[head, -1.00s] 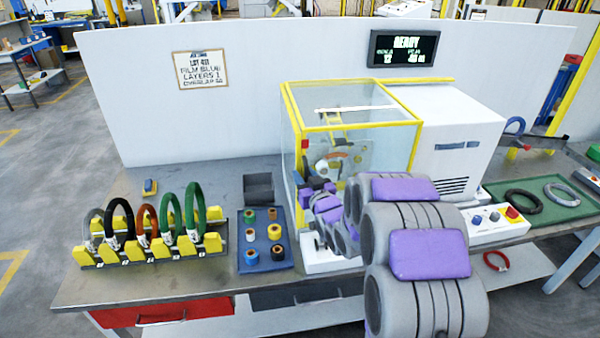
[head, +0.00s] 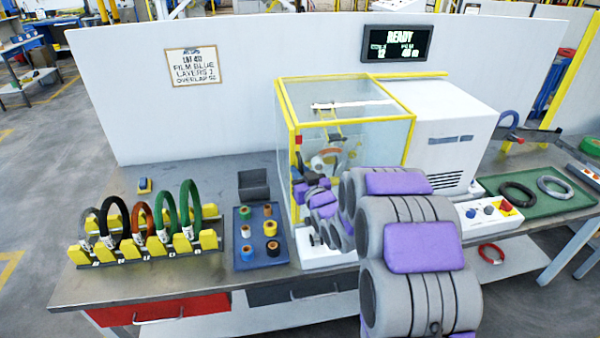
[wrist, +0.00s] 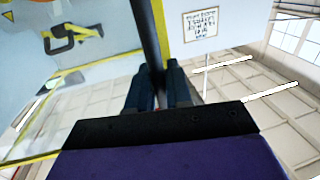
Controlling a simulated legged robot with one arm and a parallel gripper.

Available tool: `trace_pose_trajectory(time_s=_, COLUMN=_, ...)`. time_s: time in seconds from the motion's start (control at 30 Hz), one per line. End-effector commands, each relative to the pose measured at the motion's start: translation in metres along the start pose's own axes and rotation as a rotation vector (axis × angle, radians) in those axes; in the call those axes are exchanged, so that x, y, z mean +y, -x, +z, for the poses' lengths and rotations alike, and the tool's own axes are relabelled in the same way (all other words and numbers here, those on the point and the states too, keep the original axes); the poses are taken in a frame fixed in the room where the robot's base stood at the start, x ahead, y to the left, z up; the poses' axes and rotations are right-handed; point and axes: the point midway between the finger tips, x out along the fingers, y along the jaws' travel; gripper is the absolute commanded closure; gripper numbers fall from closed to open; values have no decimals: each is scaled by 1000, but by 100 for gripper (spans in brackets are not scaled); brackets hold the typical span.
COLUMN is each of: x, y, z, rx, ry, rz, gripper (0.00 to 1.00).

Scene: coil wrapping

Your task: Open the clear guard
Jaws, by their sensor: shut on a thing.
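The clear guard (head: 365,125) is a see-through box with yellow edges on the wrapping machine. It looks closed in the head view. My gripper (head: 301,178) is at its front left edge, partly hidden by my own arm. In the wrist view my gripper (wrist: 160,85) has both fingers shut around a dark upright bar (wrist: 157,40), apparently the guard's handle. A clear yellow-edged panel of the guard (wrist: 100,72) spreads to the left of the fingers there.
A rack of coils (head: 145,245) and a blue tray of tape rolls (head: 243,258) stand left of the machine. A control box with a red button (head: 490,216) and a green tray (head: 570,205) are on the right. A white wall panel (head: 225,120) stands behind.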

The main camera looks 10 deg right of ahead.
Motion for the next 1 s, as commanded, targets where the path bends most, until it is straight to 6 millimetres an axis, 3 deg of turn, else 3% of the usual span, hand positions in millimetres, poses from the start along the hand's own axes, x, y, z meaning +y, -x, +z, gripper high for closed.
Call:
trace_pose_trajectory(time_s=0.17, x=6, y=1, z=-1, rx=0, ry=0, rz=1, gripper=100)
trace_pose_trajectory(time_s=0.37, x=36, y=7, z=-2, rx=-2, ry=0, rz=7, gripper=100)
trace_pose_trajectory(time_s=0.57, x=93, y=18, z=-5, rx=2, ry=-1, rz=9, gripper=100)
trace_pose_trajectory(time_s=1.0, x=236, y=48, z=-5, rx=0, ry=0, rz=6, gripper=100)
